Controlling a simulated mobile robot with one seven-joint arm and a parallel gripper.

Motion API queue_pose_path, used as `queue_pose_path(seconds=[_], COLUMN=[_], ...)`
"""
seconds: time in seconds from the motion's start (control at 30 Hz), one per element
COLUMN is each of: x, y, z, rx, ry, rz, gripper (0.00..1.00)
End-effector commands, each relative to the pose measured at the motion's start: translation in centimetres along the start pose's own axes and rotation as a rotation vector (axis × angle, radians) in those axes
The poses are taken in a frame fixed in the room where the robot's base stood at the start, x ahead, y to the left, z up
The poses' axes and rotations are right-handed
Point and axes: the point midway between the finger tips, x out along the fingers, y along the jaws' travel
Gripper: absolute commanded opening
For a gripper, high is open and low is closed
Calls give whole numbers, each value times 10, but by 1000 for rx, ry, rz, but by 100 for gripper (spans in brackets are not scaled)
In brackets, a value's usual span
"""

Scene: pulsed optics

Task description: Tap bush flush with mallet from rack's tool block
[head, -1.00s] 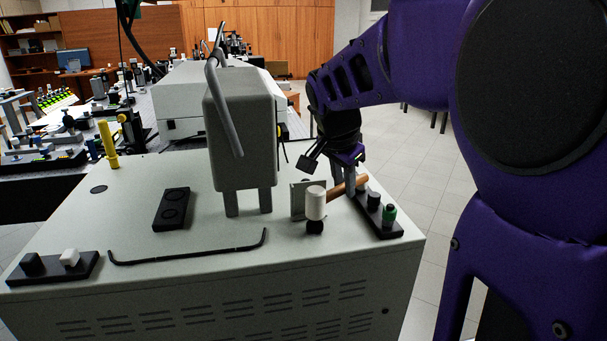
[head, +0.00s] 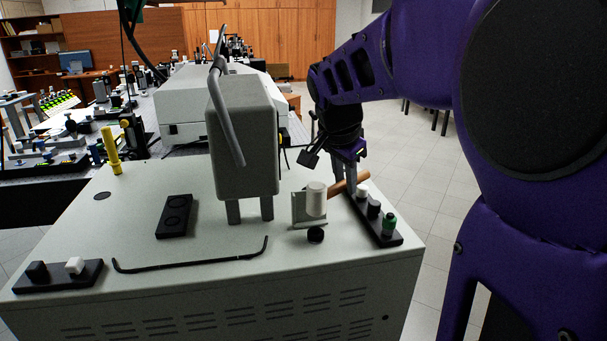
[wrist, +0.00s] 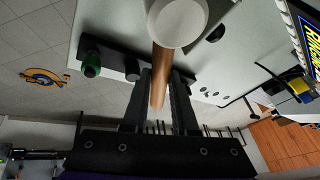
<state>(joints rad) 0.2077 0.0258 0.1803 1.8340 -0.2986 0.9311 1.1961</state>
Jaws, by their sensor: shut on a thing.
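My gripper (head: 349,188) is shut on the brown wooden handle of a mallet. The mallet's white head (head: 316,199) hangs at the left end of the handle, in front of a small upright metal bracket (head: 298,209). In the wrist view, the handle (wrist: 160,75) runs between my fingers and the white head (wrist: 179,20) is at the top. The black tool block (head: 386,233) stands just right of my gripper, carrying white, black and green pieces.
A grey box-shaped unit (head: 246,140) on two legs stands left of the mallet. A black two-ring plate (head: 174,216), a bent black rod (head: 190,264) and a black block with two knobs (head: 62,276) lie further left. The cabinet's right edge is close to the tool block.

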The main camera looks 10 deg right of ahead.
Motion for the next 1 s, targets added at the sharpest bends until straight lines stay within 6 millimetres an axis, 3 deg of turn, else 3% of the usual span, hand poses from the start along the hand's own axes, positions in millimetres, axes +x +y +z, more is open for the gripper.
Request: queue_pose_path(seconds=[0.27,0.53,1.0], x=[4,49,-7], y=[1,11,-2], z=[1,20,-3], rx=[0,0,0], ry=[1,0,1], rz=[0,1,-2], gripper=[0,0,0])
